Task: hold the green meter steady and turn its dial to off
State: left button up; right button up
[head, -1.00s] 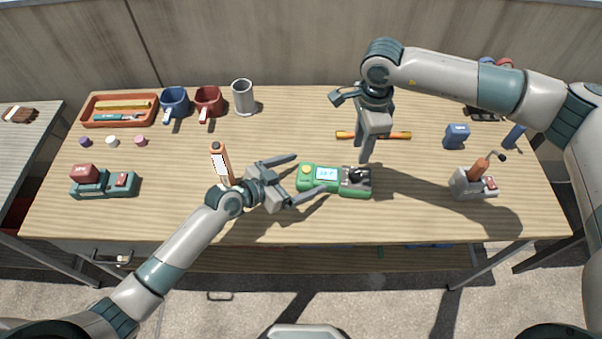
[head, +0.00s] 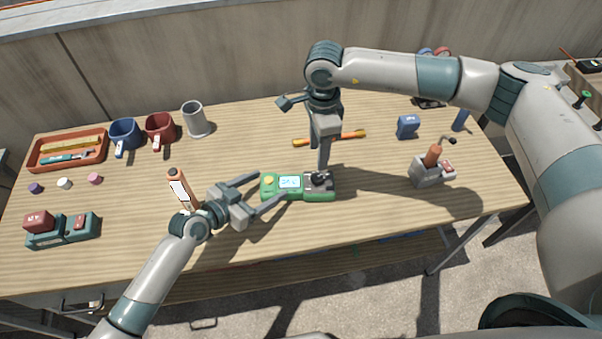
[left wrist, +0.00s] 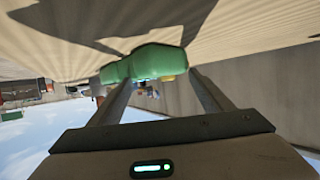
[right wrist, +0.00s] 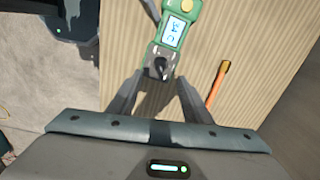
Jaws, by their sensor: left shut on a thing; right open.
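The green meter (head: 291,195) lies flat on the wooden table, with a lit screen, a yellow button at its left end and a black dial (head: 320,180) at its right end. My left gripper (head: 271,187) is shut on the meter's left part, a finger on each side; the left wrist view shows the green body (left wrist: 150,62) between the fingertips. My right gripper (head: 322,170) points down over the dial. In the right wrist view its fingers are apart and the dial (right wrist: 159,67) sits just beyond them, untouched as far as I can see. The dial's setting is too small to read.
An orange marked tool (head: 177,186) stands by my left wrist. An orange-yellow rod (head: 345,136) lies behind the meter. A lever box (head: 433,174) and a blue block (head: 408,126) stand right. Mugs (head: 160,128) and a tray (head: 40,160) sit back left.

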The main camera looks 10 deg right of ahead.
aim_at(318, 176)
jog(key=w+d+m+y, duration=0.1)
jog(key=m, duration=0.8)
jog(key=w+d+r+m+g+y, duration=0.1)
jog(key=d+m, duration=0.1)
jog(key=m, duration=0.8)
jog(key=w+d+m+g+y, duration=0.1)
jog(key=m, duration=0.9)
jog(key=shift+w+d+r, duration=0.15)
jog(key=shift+d+r, duration=0.05)
jog(key=shift+d, duration=0.15)
jog(key=shift+f, duration=0.1)
jog(key=x, duration=1.1)
jog(key=shift+s+a+f, duration=0.25)
jog(key=shift+s+a, duration=0.05)
jog(key=shift+a, duration=0.05)
jog(key=shift+c, duration=0.4)
jog(key=c, duration=1)
